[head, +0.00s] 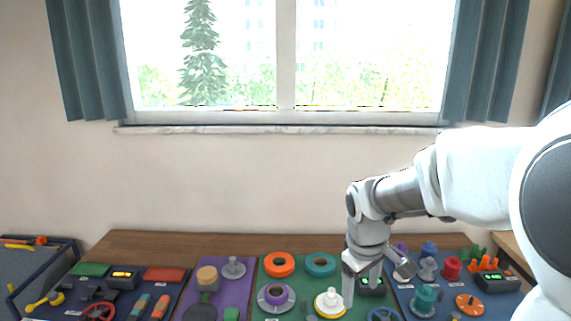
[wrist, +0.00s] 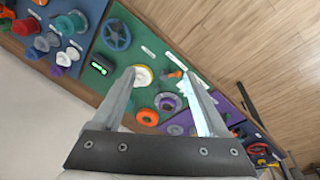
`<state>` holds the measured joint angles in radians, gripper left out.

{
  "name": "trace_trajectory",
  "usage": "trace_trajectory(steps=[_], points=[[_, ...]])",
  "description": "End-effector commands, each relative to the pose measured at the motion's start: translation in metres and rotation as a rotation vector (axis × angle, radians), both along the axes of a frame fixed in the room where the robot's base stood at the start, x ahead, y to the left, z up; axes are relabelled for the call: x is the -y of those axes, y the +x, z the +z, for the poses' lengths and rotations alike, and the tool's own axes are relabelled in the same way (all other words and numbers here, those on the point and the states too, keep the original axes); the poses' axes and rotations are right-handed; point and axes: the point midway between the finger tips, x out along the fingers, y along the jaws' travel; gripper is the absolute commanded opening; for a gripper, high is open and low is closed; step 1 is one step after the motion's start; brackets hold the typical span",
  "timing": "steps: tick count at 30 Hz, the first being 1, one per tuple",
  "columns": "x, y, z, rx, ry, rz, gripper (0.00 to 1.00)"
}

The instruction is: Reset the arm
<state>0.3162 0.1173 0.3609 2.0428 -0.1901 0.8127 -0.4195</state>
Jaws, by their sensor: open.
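My gripper (head: 376,278) hangs from my arm over the right part of the green mat (head: 299,281), fingers pointing down. In the wrist view my gripper (wrist: 158,74) has its two fingers well apart, with nothing held between them. Beyond the fingertips lie a white and yellow spool (wrist: 143,76) and a purple ring (wrist: 167,103) on the mat. In the head view the white spool (head: 329,304) is just left of the near finger. A black device with a green display (head: 372,286) sits behind the fingers, partly hidden.
Orange (head: 279,264) and teal (head: 320,265) rings lie at the mat's back. A blue mat (head: 405,297) on the right holds several spools; a purple mat (head: 240,290) lies left. The wall and window stand behind the table (head: 170,245). Space above the left mats is clear.

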Motion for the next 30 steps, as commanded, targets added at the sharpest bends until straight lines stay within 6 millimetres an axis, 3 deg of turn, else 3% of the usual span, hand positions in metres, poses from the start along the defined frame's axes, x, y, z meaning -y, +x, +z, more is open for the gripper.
trace_trajectory(steps=[6, 12, 21, 30], points=[[0.024, -0.051, 0.047, 0.117, 0.037, -0.29, 0.77], [0.021, -0.101, 0.075, 0.211, 0.117, -0.448, 0.77], [-0.005, -0.169, 0.086, 0.298, 0.227, -0.506, 0.77], [-0.012, -0.192, 0.084, 0.321, 0.279, -0.526, 0.77]])
